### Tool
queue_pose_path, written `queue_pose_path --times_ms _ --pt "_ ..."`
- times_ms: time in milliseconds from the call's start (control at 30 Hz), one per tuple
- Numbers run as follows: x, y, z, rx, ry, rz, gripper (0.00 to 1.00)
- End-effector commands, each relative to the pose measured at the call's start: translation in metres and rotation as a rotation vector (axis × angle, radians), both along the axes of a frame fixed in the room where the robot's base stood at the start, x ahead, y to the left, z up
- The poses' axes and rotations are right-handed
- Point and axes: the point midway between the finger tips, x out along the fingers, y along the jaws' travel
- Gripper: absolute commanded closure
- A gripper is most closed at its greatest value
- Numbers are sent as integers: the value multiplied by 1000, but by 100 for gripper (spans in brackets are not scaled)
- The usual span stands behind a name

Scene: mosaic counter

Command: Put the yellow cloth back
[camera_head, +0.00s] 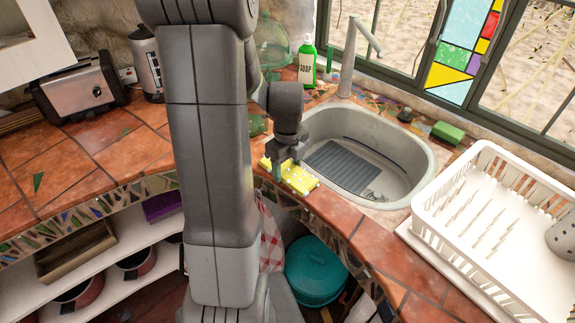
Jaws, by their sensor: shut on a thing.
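The yellow cloth (299,178) is at the tiled counter's front edge, just left of the sink (400,187). My gripper (284,170) points down over it and is shut on it. The cloth's right part shows clear of the fingers. My own arm hides part of the counter to the left of it. I cannot tell whether the cloth rests on the counter or is held just above it.
A white dish rack (490,262) stands right of the sink. A green soap bottle (307,62), a faucet (350,55) and a green sponge (447,133) are behind the sink. A toaster (80,92) is at left. Shelves with pots are below.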

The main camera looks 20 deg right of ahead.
Motion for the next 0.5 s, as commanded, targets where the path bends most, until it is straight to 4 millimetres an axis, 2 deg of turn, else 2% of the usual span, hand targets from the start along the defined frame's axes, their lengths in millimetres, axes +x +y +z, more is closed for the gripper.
queue_pose_path --times_ms 33,100,133,500 --pt "0 0 -1 0 0 0 35" --pt "0 0 -1 0 0 0 21" --pt "0 0 -1 0 0 0 19" --pt "0 0 0 1 0 0 19"
